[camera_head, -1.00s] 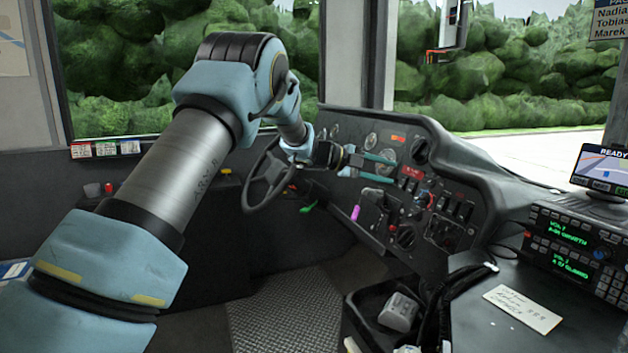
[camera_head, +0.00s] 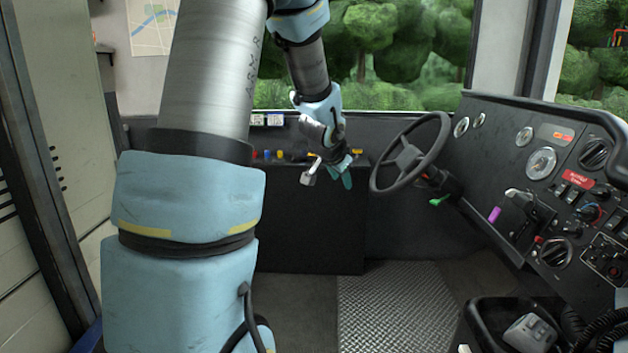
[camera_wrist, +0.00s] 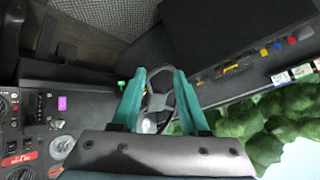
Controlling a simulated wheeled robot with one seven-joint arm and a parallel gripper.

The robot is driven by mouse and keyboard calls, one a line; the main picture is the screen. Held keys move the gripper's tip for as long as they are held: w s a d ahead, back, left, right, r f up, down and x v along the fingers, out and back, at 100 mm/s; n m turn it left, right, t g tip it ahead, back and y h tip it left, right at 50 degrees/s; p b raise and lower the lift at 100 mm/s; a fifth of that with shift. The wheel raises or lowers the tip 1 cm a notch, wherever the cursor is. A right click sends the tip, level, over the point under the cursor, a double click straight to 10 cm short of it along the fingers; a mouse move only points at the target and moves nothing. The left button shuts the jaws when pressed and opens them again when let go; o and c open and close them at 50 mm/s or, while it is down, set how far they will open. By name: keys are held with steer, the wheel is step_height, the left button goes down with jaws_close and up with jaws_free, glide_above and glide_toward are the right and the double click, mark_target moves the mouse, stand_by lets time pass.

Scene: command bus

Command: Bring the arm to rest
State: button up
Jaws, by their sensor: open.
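My gripper (camera_head: 340,170) hangs in front of the dark panel below the window, left of the steering wheel (camera_head: 410,151) in the head view. Its teal fingers point downward. In the wrist view my gripper (camera_wrist: 157,88) has its two teal fingers spread apart, with nothing held between them. The steering wheel (camera_wrist: 158,100) shows beyond the fingers there, apart from them as far as I can see. My arm is bent, its upper part rising on the left of the head view.
The dashboard (camera_head: 500,110) with gauges and switches fills the right. A black bin (camera_head: 480,325) holding a grey object stands at lower right. Small coloured items (camera_head: 280,155) line the ledge under the window. The metal floor plate (camera_head: 395,310) is clear.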

steer(key=s+a+f+n+g+y, duration=0.1)
steer(key=s+a+f+n+g, duration=0.2)
steer(key=s, duration=0.5)
steer(key=s+a+f+n+g+y, duration=0.1)
steer(key=s+a+f+n+g, duration=0.15)
steer(key=s+a, duration=0.4)
steer(key=s+a+f+n+g+y, duration=0.1)
steer(key=s+a+f+n, duration=0.2)
steer(key=s, duration=0.6)
step_height(320, 180, up, 16)
steer(key=a+p, duration=0.1)
steer(key=p, duration=1.4)
steer(key=shift+s+r, duration=0.15)
steer(key=shift+s, duration=0.15)
